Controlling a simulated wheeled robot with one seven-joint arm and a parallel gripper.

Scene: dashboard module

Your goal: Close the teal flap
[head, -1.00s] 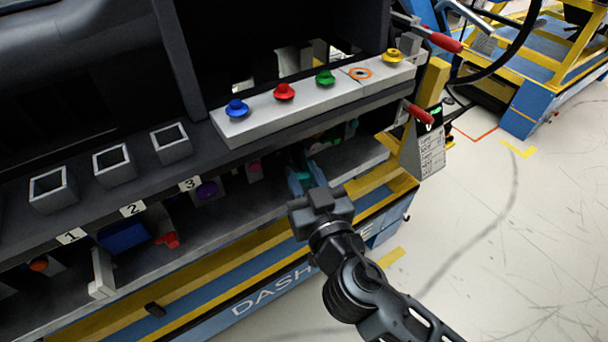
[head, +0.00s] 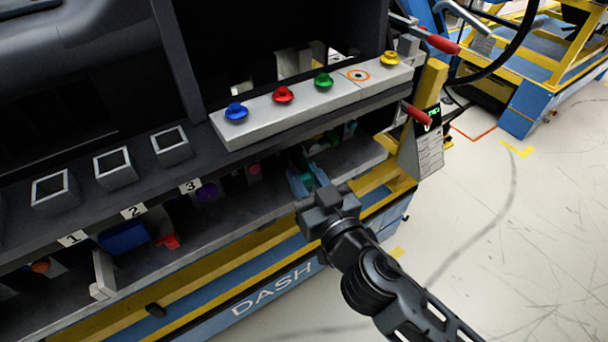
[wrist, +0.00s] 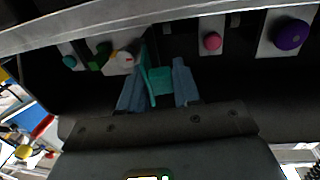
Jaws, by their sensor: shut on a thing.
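The teal flap (wrist: 159,86) shows in the wrist view as a teal piece between the two blue fingers of my gripper (wrist: 160,88). A thin teal edge rises from it along the left finger. In the head view my gripper (head: 307,179) reaches in under the shelf edge at the lower bay, and a bit of teal shows between its fingers. My gripper is shut on the teal flap. The flap's hinge and most of its mount are dark or hidden, so I cannot tell its exact angle.
In the wrist view a pink knob (wrist: 211,42) and a purple knob (wrist: 289,37) are on the right, a white dial (wrist: 122,61) on the left. The shelf with coloured buttons (head: 283,95) overhangs the bay. A red-handled lever (head: 418,114) projects at the right. Open floor lies right.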

